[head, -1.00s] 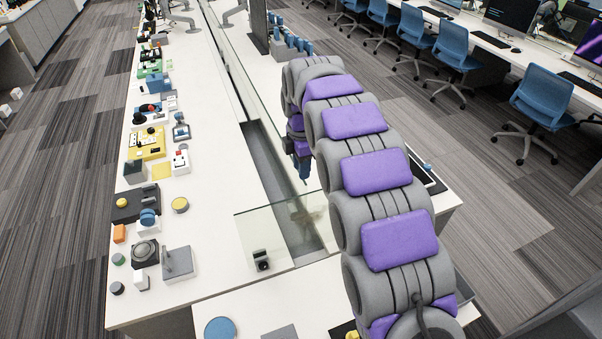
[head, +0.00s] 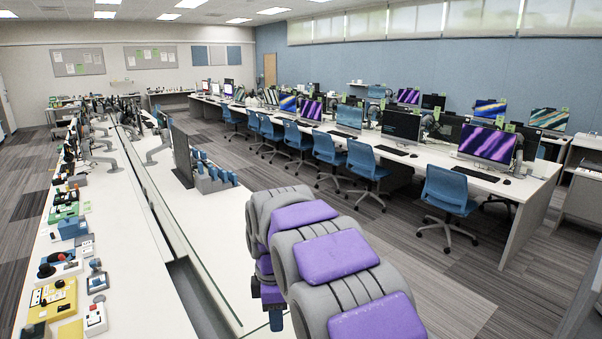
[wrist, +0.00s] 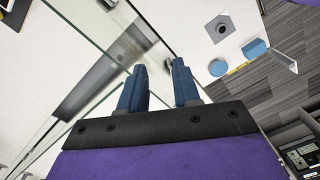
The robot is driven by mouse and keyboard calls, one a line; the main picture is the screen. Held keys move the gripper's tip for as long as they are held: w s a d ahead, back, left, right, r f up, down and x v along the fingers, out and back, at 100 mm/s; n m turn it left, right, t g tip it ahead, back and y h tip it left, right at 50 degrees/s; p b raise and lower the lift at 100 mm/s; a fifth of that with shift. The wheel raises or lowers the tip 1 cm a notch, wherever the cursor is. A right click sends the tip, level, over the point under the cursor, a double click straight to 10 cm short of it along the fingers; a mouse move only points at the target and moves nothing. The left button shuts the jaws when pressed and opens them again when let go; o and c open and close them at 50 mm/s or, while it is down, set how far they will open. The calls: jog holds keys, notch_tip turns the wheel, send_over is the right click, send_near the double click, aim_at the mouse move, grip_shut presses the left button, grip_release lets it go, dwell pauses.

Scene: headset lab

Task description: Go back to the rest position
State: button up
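My gripper (wrist: 158,82) shows in the wrist view as two blue fingers standing apart, with nothing between them. They are over a white bench (wrist: 190,25) and a glass panel (wrist: 95,85). In the head view, only a small blue part of my gripper (head: 276,319) shows low in the middle, beside my purple and grey arm. The arm reaches up from the bottom edge and bends down at its far end.
A long white bench (head: 130,240) with many small devices runs along the left. A glass panel (head: 185,215) stands along it. A rack with blue items (head: 212,176) is behind my arm. Blue chairs (head: 447,190) and desks with monitors line the right, with open floor between.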

jog(key=s+d+r+m, duration=0.1)
jog(key=s+d+m, duration=0.4)
jog(key=s+d, duration=0.25)
jog(key=s+d+f+m+b, duration=0.1)
jog(key=s+d+m, duration=0.3)
jog(key=s, duration=0.5)
jog(key=s+d+f+m+g+b, duration=0.1)
jog(key=s+d+f+m, duration=0.2)
jog(key=s, duration=0.6)
jog(key=s+d+f+m+b, duration=0.1)
jog(key=s+d+f+m, duration=0.1)
jog(key=s+d+m, duration=0.3)
jog(key=s+m, duration=0.2)
jog(key=s, duration=0.2)
jog(key=shift+s+d+f+g, duration=0.15)
jog(key=shift+s+d+g, duration=0.15)
jog(key=shift+d, duration=0.1)
